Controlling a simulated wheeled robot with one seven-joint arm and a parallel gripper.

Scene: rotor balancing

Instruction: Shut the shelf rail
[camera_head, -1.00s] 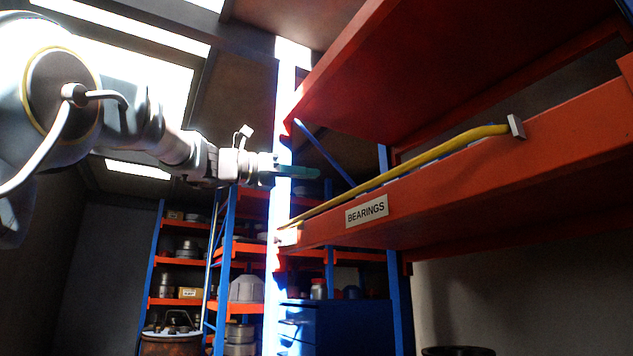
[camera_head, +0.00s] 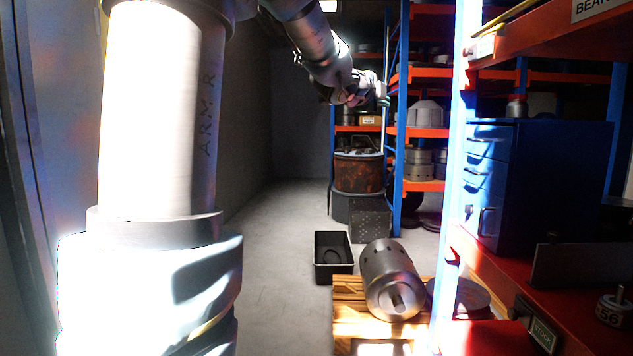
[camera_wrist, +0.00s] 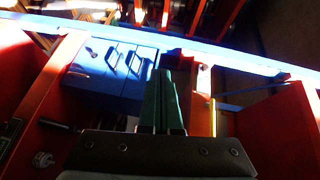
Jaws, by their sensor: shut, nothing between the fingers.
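The yellow shelf rail (camera_head: 512,14) shows only in part, at the top right of the head view, along the orange BEARINGS shelf (camera_head: 535,38). Its far portion is outside the picture. In the wrist view, a short yellow strip (camera_wrist: 213,117), apparently the rail, lies right of the fingers, apart from them. My gripper (camera_head: 383,94) hangs left of the blue shelf post in the head view. Its green fingers (camera_wrist: 164,92) are together and empty in the wrist view, pointing towards the blue upright. I cannot tell the rail's catch from here.
A blue drawer cabinet (camera_head: 535,185) stands on the lower red shelf. A metal rotor (camera_head: 390,280) rests on a wooden pallet (camera_head: 347,312), beside a black bin (camera_head: 333,257). Floor to the left is clear.

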